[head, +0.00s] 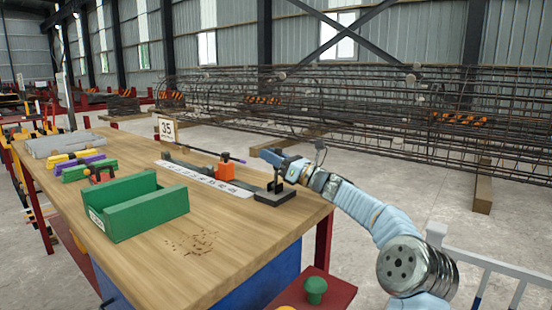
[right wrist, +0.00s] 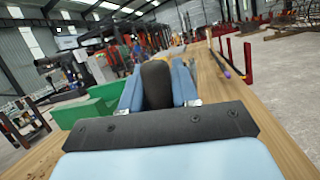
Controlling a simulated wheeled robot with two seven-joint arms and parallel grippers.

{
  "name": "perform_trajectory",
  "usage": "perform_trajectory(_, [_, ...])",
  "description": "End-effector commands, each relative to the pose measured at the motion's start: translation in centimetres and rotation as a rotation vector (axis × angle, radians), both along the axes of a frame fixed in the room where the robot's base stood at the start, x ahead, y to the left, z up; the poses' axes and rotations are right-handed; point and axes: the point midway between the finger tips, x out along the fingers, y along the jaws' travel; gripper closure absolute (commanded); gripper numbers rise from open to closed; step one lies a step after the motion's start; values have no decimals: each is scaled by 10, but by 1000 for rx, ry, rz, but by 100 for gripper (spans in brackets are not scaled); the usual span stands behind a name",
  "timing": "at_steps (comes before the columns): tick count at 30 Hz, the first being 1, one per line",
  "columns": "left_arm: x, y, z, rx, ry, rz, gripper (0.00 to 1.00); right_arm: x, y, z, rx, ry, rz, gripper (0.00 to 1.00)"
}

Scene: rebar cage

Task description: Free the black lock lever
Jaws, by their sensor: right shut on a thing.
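The black lock lever (head: 279,181) stands up from a dark base (head: 268,196) near the right edge of the wooden workbench. My right gripper (head: 270,155) is at the top of the lever, with its arm coming in from the right. In the right wrist view, a rounded black knob (right wrist: 156,85) sits between the two blue fingers of my right gripper (right wrist: 158,88), which are shut on it. The lower part of the lever is hidden in that view. My left gripper is not in view.
A green open box (head: 140,220) stands on the workbench (head: 170,265). An orange block (head: 226,170) sits on a dark rail behind a white labelled strip (head: 205,181). A sign marked 35 (head: 166,127) stands at the far edge. The rebar cage (head: 340,110) lies beyond.

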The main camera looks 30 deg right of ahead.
Motion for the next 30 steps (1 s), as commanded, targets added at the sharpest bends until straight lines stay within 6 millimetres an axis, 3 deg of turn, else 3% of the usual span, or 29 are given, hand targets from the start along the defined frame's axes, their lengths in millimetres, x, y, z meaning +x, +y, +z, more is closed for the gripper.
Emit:
perform_trajectory(15, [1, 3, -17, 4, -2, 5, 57, -15, 36, -6, -413, -171, 0, 100])
perform_trajectory(30, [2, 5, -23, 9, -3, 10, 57, -20, 49, -13, -579, -239, 1, 100])
